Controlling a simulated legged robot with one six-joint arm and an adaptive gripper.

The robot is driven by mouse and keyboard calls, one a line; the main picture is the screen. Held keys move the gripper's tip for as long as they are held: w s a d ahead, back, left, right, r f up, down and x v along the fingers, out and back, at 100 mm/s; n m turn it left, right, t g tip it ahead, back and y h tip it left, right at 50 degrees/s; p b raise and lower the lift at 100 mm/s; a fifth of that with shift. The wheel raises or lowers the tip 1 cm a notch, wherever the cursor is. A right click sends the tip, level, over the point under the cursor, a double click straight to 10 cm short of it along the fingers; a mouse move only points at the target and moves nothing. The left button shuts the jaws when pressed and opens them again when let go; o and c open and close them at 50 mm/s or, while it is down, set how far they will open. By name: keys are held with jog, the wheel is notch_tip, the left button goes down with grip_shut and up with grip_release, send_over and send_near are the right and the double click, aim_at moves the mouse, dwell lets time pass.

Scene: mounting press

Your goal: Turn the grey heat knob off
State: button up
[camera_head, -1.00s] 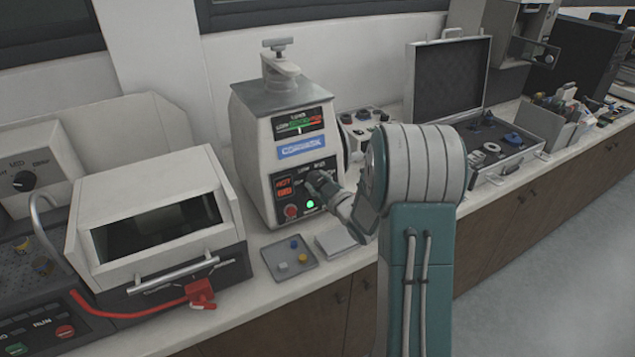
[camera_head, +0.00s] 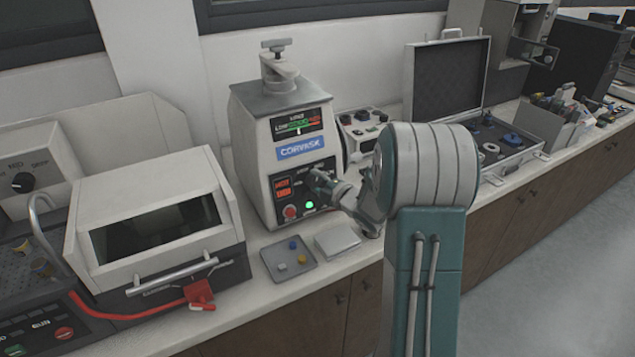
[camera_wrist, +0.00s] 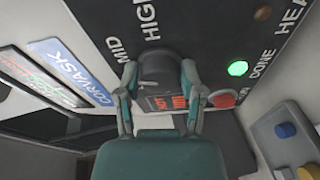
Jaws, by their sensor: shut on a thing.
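The dark grey heat knob (camera_wrist: 158,68) is on the black front panel of the white press (camera_head: 255,165). The words MID and HIGH are printed beside it in the wrist view. My gripper (camera_wrist: 160,78) is shut on the knob, with one finger on each side. In the head view, my gripper (camera_head: 322,184) reaches the panel from the right and hides most of the knob. Which setting the knob points at cannot be told.
A lit green lamp (camera_wrist: 238,68) and a red button (camera_wrist: 222,99) are close to the knob. A grey tray (camera_head: 289,262) with small coloured pieces and a pale flat block (camera_head: 337,241) lie below. A white cabinet (camera_head: 155,215) stands at left, an open case (camera_head: 505,160) at right.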

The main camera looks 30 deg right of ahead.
jog(key=n+g, duration=0.1)
jog(key=n, duration=0.4)
jog(key=shift+a+f+n, duration=0.1)
jog(key=shift+a+n, duration=0.05)
jog(key=shift+n, duration=0.15)
jog(key=n+h, duration=0.1)
jog(key=n, duration=0.4)
jog(key=shift+f+g, duration=0.1)
jog(key=shift+g, duration=0.3)
jog(key=n+h, duration=0.1)
jog(key=n, duration=0.3)
jog(key=shift+s+f+n, duration=0.1)
jog(key=shift+n, duration=0.2)
jog(key=n+h, duration=0.1)
jog(key=n, duration=0.3)
jog(key=shift+n, duration=0.3)
jog(key=o, duration=1.1)
jog(key=shift+o, duration=0.3)
jog(key=shift+r, duration=0.2)
